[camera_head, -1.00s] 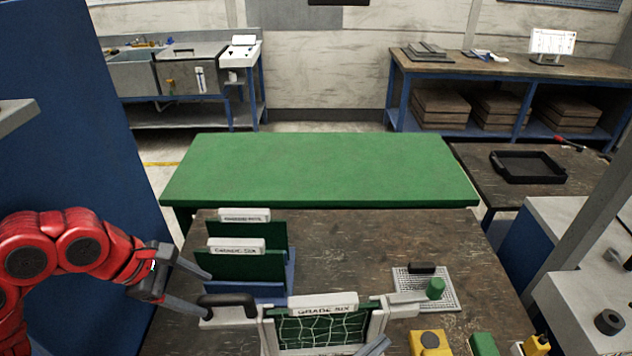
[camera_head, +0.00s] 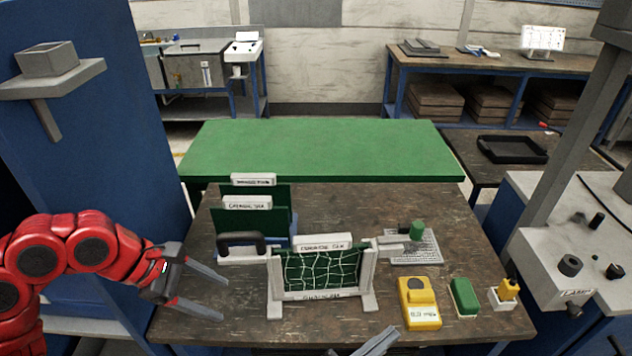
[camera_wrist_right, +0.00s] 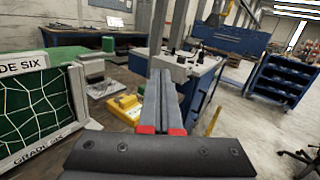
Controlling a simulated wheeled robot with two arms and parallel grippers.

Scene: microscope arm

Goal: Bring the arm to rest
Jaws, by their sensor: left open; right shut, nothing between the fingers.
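My left gripper (camera_head: 225,300) is open and empty at the table's left front, far from the stand. My right gripper (camera_head: 378,342) shows only as fingertips at the bottom edge. In the right wrist view its fingers (camera_wrist_right: 160,75) are together with nothing between them, and the grey stand (camera_wrist_right: 180,65) is beyond them.
A framed panel with green cracked pattern (camera_head: 322,268) stands between the grippers. A black-handled block (camera_head: 243,243) and green upright plates (camera_head: 262,222) stand behind it. A yellow device (camera_head: 418,300) and green block (camera_head: 464,297) lie right. The green table (camera_head: 320,150) is clear.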

